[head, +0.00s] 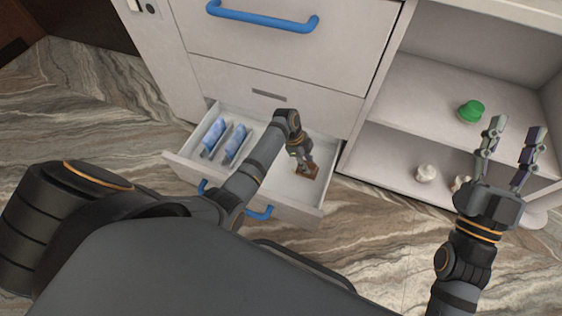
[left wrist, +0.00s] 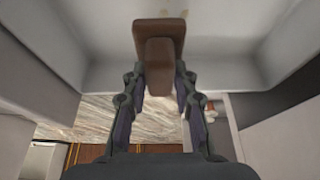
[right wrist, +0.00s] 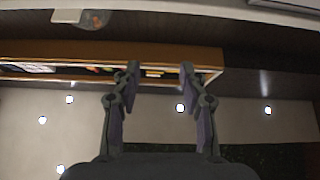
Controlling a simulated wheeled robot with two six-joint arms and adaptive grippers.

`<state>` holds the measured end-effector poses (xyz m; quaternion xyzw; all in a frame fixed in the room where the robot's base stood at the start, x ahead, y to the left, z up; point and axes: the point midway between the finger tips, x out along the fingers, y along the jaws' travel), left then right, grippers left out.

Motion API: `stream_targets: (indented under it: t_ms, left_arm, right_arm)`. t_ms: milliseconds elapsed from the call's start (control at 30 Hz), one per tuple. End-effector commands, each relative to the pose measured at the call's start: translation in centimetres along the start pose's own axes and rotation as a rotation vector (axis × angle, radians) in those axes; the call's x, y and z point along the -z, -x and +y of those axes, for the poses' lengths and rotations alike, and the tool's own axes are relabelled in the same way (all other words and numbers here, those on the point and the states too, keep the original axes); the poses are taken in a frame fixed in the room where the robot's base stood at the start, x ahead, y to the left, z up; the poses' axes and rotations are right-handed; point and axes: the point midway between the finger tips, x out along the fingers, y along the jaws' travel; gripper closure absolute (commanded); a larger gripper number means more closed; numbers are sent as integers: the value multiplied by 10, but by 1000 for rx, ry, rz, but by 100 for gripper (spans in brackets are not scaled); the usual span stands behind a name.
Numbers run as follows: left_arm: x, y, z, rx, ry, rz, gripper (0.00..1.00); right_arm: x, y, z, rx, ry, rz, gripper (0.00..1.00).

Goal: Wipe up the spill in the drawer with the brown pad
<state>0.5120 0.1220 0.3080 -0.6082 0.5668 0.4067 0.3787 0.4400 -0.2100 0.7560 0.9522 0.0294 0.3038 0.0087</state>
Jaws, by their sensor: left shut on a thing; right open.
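The brown pad (left wrist: 160,32) is a brown block with a raised grip. My left gripper (left wrist: 157,85) is shut on that grip. In the head view the left gripper (head: 304,161) is inside the open drawer (head: 318,204), with the pad (head: 313,171) low at the drawer's right side. I cannot tell whether the pad touches the drawer floor. Faint tan spots of the spill (left wrist: 168,10) show just beyond the pad in the left wrist view. My right gripper (head: 516,135) is open and empty, up in front of the shelves at the right.
Blue-and-white packets (head: 223,140) lie in the drawer's left part. A blue drawer handle (head: 259,212) is on its front. A green object (head: 471,110) stands on the upper shelf; small white objects (head: 425,173) stand on the lower shelf, near my right gripper.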

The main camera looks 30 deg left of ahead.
Motion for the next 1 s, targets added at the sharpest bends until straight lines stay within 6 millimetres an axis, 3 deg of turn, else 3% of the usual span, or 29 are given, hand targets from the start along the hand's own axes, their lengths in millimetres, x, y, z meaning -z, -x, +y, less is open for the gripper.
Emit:
stream_targets:
  t_ms: [1000]
  left_arm:
    - [5,9,-1,3,5,0,98]
  right_arm:
    - [-83,29,0,-7,-29,-374,57]
